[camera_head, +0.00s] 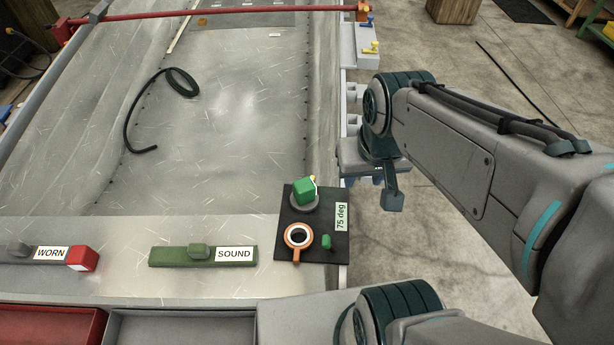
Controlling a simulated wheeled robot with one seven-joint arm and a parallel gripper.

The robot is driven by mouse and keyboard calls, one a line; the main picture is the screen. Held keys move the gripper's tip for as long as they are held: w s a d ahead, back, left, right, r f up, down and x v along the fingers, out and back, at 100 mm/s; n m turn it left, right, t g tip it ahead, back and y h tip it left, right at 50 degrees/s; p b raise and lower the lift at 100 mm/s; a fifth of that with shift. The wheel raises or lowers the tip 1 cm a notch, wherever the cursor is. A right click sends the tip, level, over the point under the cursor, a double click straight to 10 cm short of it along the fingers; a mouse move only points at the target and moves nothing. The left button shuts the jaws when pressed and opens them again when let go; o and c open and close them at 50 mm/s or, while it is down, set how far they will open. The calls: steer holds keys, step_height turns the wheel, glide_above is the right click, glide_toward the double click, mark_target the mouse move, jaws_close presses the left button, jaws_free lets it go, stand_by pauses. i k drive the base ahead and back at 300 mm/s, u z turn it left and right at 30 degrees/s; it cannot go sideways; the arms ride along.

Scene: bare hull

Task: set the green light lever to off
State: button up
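No lever marked as a light lever can be made out. A green block (304,190) with a yellow bit at its edge sits on a round grey base on a dark panel (315,253) labelled "75 deg". A small green peg (327,242) stands lower on that panel. My gripper (370,186) is right of the panel, at the hull's right edge, and touches neither green piece. Its fingers look spread, with nothing visible between them. My arm comes in from the right and hides part of the edge and floor.
An orange ring (298,238) lies on the panel. A green bar labelled "SOUND" (192,257) and a red-ended bar labelled "WORN" (83,259) are left. A black hose (137,130) lies in the hull.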

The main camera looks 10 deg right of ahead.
mark_target(326, 240)
steer(key=u, duration=0.85)
steer(key=k, duration=0.35)
steer(key=z, duration=0.45)
